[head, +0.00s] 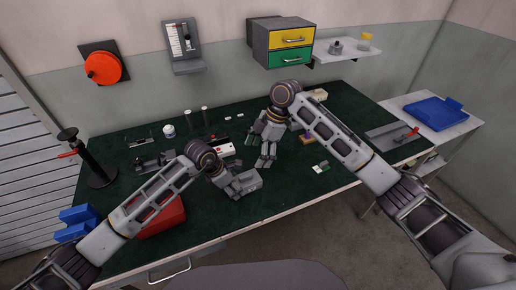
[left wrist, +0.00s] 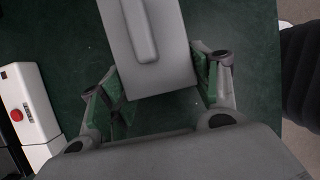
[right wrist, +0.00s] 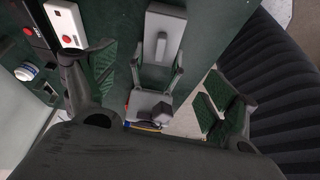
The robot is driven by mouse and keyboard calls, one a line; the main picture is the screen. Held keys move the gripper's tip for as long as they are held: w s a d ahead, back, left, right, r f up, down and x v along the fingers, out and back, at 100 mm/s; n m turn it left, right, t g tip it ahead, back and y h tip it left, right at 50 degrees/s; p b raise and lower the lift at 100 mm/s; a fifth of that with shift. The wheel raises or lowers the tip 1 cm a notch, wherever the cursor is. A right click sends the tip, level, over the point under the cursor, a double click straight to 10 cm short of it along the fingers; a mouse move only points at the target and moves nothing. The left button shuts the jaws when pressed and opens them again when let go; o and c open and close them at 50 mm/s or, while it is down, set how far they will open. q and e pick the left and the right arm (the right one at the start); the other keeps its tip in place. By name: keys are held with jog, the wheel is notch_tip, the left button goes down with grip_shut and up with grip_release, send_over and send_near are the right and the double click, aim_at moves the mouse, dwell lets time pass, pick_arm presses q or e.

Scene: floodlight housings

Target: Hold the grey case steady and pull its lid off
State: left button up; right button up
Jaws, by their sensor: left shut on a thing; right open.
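The grey case (head: 249,181) is on the dark green bench mat near the front edge. Its grey top, with a raised bar along it, shows in the left wrist view (left wrist: 173,50) and in the right wrist view (right wrist: 178,25); I cannot make out the seam between lid and case. My left gripper (head: 236,184) is shut on the grey case, one green-padded finger on each side. My right gripper (head: 262,163) is open and empty, fingers pointing down, apart from the case and just behind and right of it.
A white box with a red button (head: 221,149) stands behind the case. A red box (head: 163,218) lies at the left front. A small green-and-white part (head: 321,167) lies to the right. Wall drawers (head: 283,42) hang above the bench. The mat right of the case is mostly clear.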

aim_at(246, 176)
pick_arm(q)
jog(key=shift+s+f, duration=0.25)
jog(key=shift+f, duration=0.15)
pick_arm(e)
jog(key=shift+w+r+n+g, duration=0.3)
jog(key=shift+r+n, duration=0.25)
jog(key=shift+n, duration=0.15)
jog(key=shift+f, duration=0.1)
pick_arm(q)
jog(key=shift+a, duration=0.1)
pick_arm(e)
jog(key=shift+x, duration=5.9)
jog(key=c, duration=1.1)
pick_arm(q)
jog(key=shift+r, duration=0.1)
pick_arm(e)
jog(key=shift+s, duration=0.1)
jog(key=shift+c, duration=0.3)
jog(key=shift+c, duration=0.4)
